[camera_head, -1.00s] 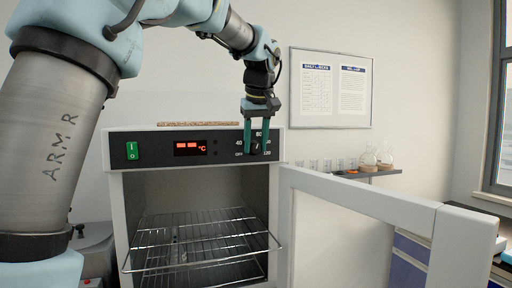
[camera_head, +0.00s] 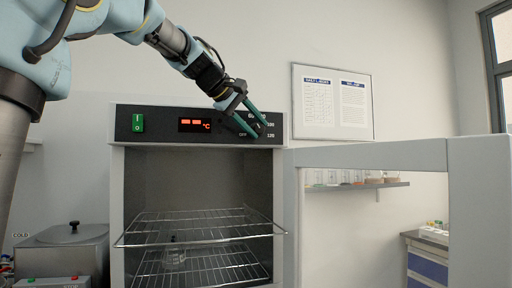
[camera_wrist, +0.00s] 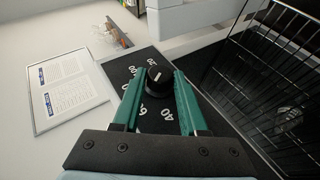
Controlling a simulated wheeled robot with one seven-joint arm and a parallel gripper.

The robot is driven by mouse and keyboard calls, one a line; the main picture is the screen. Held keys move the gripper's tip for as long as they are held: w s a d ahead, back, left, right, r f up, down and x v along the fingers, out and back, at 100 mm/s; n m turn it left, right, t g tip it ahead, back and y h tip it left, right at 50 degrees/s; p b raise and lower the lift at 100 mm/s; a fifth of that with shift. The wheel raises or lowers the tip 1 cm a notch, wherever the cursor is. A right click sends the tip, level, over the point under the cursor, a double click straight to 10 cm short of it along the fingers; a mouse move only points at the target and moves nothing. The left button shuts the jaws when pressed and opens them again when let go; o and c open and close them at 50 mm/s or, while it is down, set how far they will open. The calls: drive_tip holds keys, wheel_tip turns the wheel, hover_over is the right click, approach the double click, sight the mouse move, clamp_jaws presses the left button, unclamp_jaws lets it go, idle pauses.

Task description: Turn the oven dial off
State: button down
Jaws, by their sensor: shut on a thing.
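The oven (camera_head: 119,215) stands with its door open, its black control panel (camera_head: 160,137) across the top. The round black dial (camera_wrist: 158,80) with a white pointer mark sits on the panel among temperature numbers. My gripper (camera_head: 260,132) has its two green fingers at the panel's right end, and in the wrist view the fingers (camera_wrist: 160,82) are on either side of the dial, shut on it. In the head view the fingers hide most of the dial. The panel's display (camera_head: 194,125) shows red dashes and °C.
The open oven door (camera_head: 370,156) extends to the right. Wire racks (camera_head: 200,226) are inside, with a small glass vessel (camera_head: 174,256) on the lower one. A lidded bath (camera_head: 70,245) stands at the left. A wall shelf (camera_head: 350,187) holds glassware.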

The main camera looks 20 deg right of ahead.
wheel_tip(320, 180, down, 3)
drive_tip(key=n+t+h+b, duration=0.2)
drive_tip(key=h+b, duration=0.2)
drive_tip(key=b, duration=0.9)
drive_tip(key=n+t+h+b, duration=0.2)
drive_tip(key=h+b, duration=0.3)
drive_tip(key=b, duration=0.9)
drive_tip(key=n+t+h+b, duration=0.2)
drive_tip(key=n+h+b, duration=0.1)
drive_tip(key=b, duration=1.1)
drive_tip(key=shift+r+n+h, duration=0.1)
drive_tip(key=shift+n+h, duration=0.3)
drive_tip(key=shift+h, duration=0.3)
drive_tip(key=shift+r+n+t, duration=0.2)
drive_tip(key=shift+n+t, duration=0.1)
drive_tip(key=shift+t, duration=0.2)
drive_tip(key=shift+c, duration=2.3)
unclamp_jaws()
drive_tip(key=shift+b, duration=0.3)
